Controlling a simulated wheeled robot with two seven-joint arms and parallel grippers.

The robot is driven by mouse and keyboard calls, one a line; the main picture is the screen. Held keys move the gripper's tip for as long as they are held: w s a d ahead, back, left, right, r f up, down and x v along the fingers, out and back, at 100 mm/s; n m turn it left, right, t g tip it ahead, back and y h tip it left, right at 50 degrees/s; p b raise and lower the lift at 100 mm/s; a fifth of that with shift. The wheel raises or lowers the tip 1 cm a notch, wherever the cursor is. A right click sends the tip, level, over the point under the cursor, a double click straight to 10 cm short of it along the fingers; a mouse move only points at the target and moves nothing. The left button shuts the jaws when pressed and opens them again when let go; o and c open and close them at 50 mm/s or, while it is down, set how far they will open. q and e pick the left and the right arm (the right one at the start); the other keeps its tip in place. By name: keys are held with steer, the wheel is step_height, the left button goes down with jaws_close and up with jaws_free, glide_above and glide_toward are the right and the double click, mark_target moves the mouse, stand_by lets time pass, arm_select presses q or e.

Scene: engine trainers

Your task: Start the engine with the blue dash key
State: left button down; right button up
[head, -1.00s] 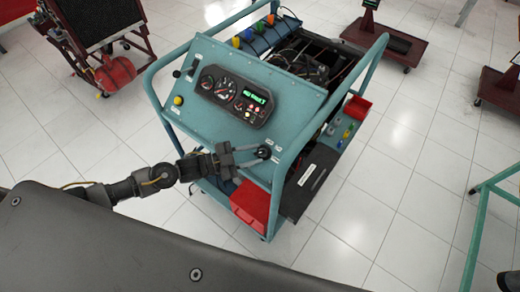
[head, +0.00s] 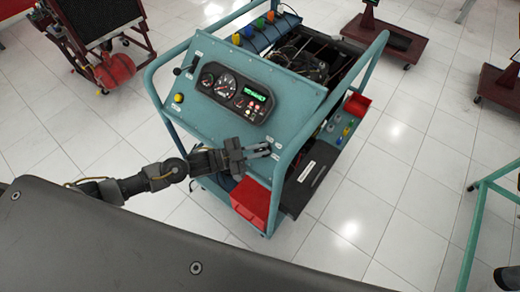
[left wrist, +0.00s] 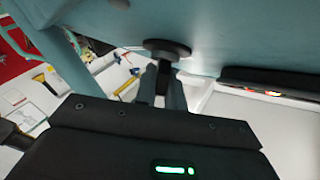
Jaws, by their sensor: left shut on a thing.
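The teal engine trainer's sloped dash panel (head: 215,120) carries a gauge cluster (head: 236,94) with a lit green display. My left gripper (head: 268,150) is at the panel's lower right corner, over the ignition switch. In the left wrist view its fingers (left wrist: 161,86) are shut on a dark key in the switch (left wrist: 165,74), below the switch's round black collar (left wrist: 167,48). The key looks black here; I cannot make out any blue on it. The fingers hide most of it, and its turned position cannot be told. My right gripper is not in view.
Teal frame rails (head: 288,170) run close to the gripper's right. A red bin (head: 252,201) hangs below the panel. Coloured caps (head: 259,23) stand on the back ledge. A yellow knob (head: 179,98) is at the panel's left. Open tiled floor lies to the right.

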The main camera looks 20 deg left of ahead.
arm_select(q)
steer(key=shift+s+f+n+t+y, duration=0.1)
steer(key=shift+n+t+y, duration=0.5)
steer(key=shift+n+t, duration=0.8)
steer(key=shift+s+f+n+t+y, duration=0.1)
steer(key=shift+n+t+y, duration=0.5)
steer(key=shift+n+t, duration=0.8)
steer(key=n+t+y, duration=0.1)
steer(key=n+y, duration=0.1)
steer(key=n, duration=0.1)
steer(key=n+t+y, duration=0.2)
steer(key=n+y, duration=0.1)
steer(key=shift+w+n+p, duration=0.1)
steer(key=shift+n+p, duration=0.2)
steer(key=shift+n, duration=0.1)
steer(key=shift+n+y, duration=0.4)
steer(key=c, duration=1.5)
jaws_free()
steer(key=shift+r, duration=0.15)
steer(key=shift+s+a, duration=0.15)
steer(key=shift+s, duration=0.05)
steer(key=b+v, duration=0.1)
steer(key=v, duration=0.4)
steer(key=b+v, duration=0.2)
steer(key=v, duration=0.3)
steer(key=shift+s+f, duration=0.15)
steer(key=shift+f, duration=0.1)
